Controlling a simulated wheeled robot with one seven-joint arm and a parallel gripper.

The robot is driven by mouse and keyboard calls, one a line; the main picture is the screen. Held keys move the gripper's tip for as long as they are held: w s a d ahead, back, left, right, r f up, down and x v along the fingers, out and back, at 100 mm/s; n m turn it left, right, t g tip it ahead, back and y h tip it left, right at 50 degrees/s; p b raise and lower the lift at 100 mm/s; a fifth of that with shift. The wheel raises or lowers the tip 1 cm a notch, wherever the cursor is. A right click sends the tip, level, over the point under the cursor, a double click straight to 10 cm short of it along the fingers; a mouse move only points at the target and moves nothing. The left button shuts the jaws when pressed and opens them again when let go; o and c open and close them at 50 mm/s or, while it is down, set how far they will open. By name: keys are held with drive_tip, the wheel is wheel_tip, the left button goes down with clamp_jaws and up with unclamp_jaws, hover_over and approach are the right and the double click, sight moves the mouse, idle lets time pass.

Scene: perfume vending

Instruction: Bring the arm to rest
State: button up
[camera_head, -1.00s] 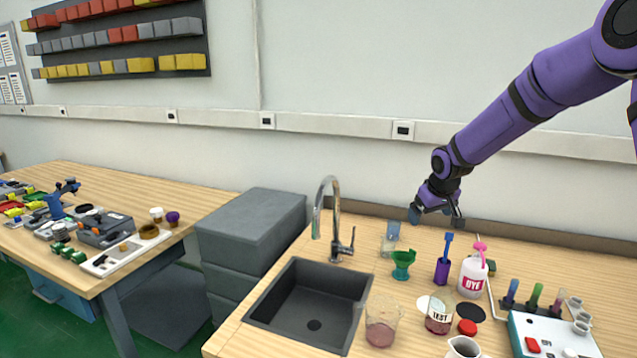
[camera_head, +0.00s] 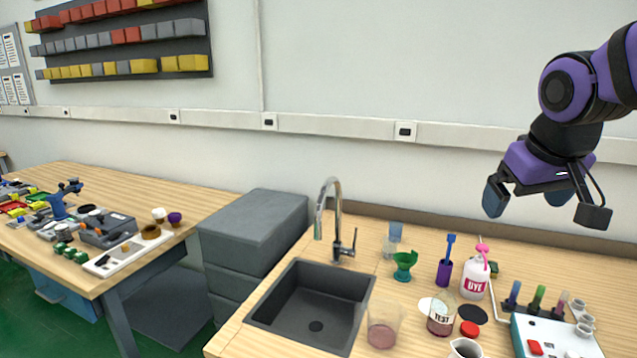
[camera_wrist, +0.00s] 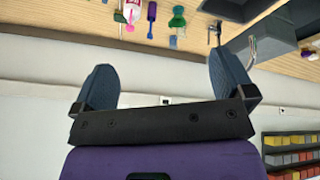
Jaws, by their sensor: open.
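My gripper (camera_head: 527,197) is at the upper right of the head view, raised above the wooden counter (camera_head: 400,312) and in front of the wall. Its two blue-grey fingers are spread apart with nothing between them. In the wrist view my gripper (camera_wrist: 163,85) also shows open and empty, with the counter and its items upside down beyond the fingers. My purple arm bends down to it from the right edge.
Below stand a DYE bottle (camera_head: 474,279), a purple cup (camera_head: 443,272), a green funnel-like holder (camera_head: 405,264), a TEST jar (camera_head: 441,316), a beaker (camera_head: 383,326) and a rack device (camera_head: 556,338). A sink (camera_head: 315,297) with a tall faucet (camera_head: 338,220) is left of them.

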drive_tip(key=s+f+m+y, duration=0.1)
drive_tip(key=s, duration=1.2)
drive_tip(key=shift+s, duration=0.3)
